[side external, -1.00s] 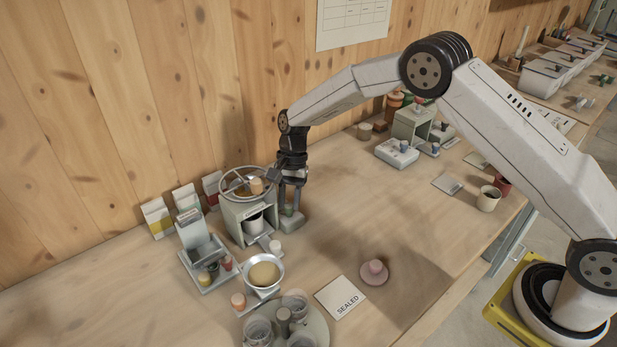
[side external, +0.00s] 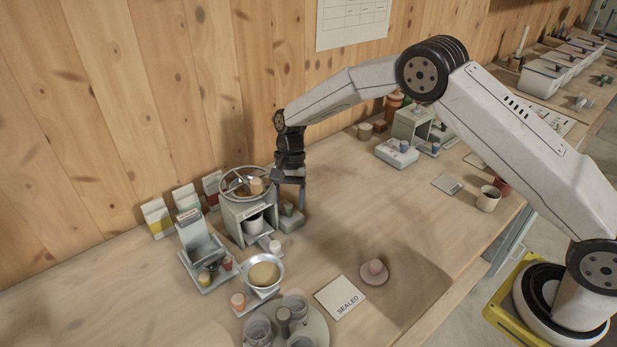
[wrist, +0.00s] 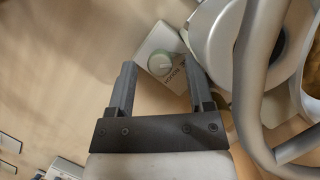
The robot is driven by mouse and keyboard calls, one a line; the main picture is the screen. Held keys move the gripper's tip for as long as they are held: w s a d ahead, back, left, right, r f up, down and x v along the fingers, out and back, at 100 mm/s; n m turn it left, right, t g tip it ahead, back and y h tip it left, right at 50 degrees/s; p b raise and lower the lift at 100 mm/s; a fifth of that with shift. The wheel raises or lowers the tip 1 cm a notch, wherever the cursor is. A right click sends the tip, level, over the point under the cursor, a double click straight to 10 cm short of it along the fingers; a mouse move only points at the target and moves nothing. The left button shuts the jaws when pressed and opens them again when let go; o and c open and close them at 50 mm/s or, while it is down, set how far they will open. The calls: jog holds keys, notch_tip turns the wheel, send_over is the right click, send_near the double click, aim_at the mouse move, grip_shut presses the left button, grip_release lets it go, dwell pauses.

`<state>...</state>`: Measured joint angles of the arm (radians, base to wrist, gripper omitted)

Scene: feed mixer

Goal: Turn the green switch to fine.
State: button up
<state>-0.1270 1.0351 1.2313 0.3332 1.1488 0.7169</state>
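The green switch (side external: 288,209) is a small round knob on a low grey box (side external: 292,223), just right of the mill-like machine. In the wrist view the knob (wrist: 160,65) looks pale green with a light line across it. Dark lettering (wrist: 178,74) shows on the box beside it, too blurred to read surely. My gripper (side external: 290,202) is above the switch with its fingers pointing down. In the wrist view my gripper (wrist: 160,72) is open and empty, with the knob seen between its fingertips. I cannot tell the knob's exact setting.
The machine with a handwheel (side external: 248,182) stands close on the left; its rim fills the right of the wrist view (wrist: 255,85). The table right of the switch is clear.

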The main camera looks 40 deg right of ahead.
jog(key=shift+m, duration=0.3)
jog(key=m, duration=0.2)
jog(key=m+t+y, duration=0.1)
jog(key=m, duration=0.1)
jog(key=m+t, duration=0.1)
jog(key=m, duration=0.1)
jog(key=shift+s+d, duration=0.1)
jog(key=shift+s, duration=0.15)
jog(key=m+t, duration=0.1)
jog(key=m, duration=0.1)
jog(key=m+t, duration=0.1)
jog(key=m, duration=0.2)
jog(key=shift+s+m, duration=0.2)
jog(key=shift+m, duration=0.1)
jog(key=v, duration=0.8)
jog(key=s+d+r+n+t+h, duration=0.1)
jog(key=s+d+n, duration=0.3)
jog(key=s+n, duration=0.6)
jog(key=s+d+r+n+h, duration=0.1)
jog(key=s+d+n+h, duration=0.2)
jog(key=s+n, duration=0.8)
jog(key=shift+s+d+t, duration=0.4)
jog(key=shift+s+d, duration=0.15)
jog(key=shift+d, duration=0.45)
jog(key=shift+r, duration=0.1)
